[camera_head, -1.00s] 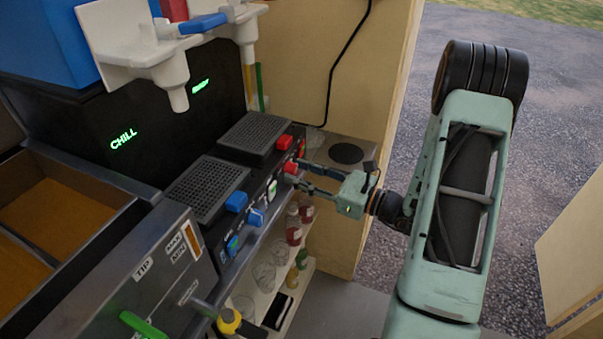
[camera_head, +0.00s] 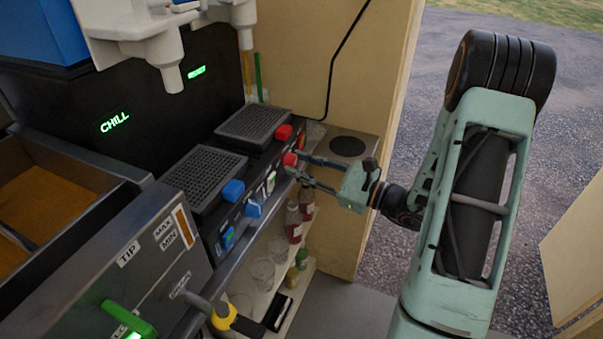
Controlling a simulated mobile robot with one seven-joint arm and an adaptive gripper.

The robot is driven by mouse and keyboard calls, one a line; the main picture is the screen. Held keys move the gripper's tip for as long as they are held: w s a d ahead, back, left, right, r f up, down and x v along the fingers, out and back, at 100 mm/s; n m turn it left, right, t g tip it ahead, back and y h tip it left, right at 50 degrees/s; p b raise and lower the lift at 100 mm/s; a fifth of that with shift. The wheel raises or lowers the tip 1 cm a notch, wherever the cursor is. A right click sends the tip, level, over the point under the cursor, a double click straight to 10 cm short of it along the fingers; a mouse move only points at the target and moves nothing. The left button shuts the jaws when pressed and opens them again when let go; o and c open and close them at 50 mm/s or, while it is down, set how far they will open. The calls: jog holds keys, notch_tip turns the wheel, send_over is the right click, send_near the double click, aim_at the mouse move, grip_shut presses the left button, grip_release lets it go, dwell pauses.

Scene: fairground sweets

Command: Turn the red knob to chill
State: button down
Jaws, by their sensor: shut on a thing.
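The red knob (camera_head: 289,159) is on the front panel of the black machine, at the right end of its row of controls. My gripper (camera_head: 296,165) reaches in from the right and is shut on the red knob, with a finger on either side. The knob's pointer and the small marks around it are too small to read. A green lit "CHILL" display (camera_head: 114,122) shows on the machine's dark back panel at the left. A second green display (camera_head: 196,71) shows further right; its word is not clear.
Bottles (camera_head: 294,222) and glasses stand on a shelf below. A wooden wall (camera_head: 372,110) rises behind my gripper.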

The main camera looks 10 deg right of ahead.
jog(key=n+b, duration=0.4)
jog(key=b, duration=0.1)
jog(key=shift+f+n+y, duration=0.3)
jog(key=shift+f+n, duration=0.1)
jog(key=n+b, duration=0.1)
jog(key=b, duration=0.1)
jog(key=n+b, duration=0.1)
jog(key=n, duration=0.1)
jog(key=shift+w+r+y+b, duration=0.1)
jog(key=shift+r+y+b, duration=0.1)
jog(key=shift+y+b, duration=0.15)
jog(key=shift+n, duration=0.5)
jog(key=shift+r, duration=0.1)
jog(key=c, duration=1.6)
grip_release()
jog(key=shift+r, duration=0.1)
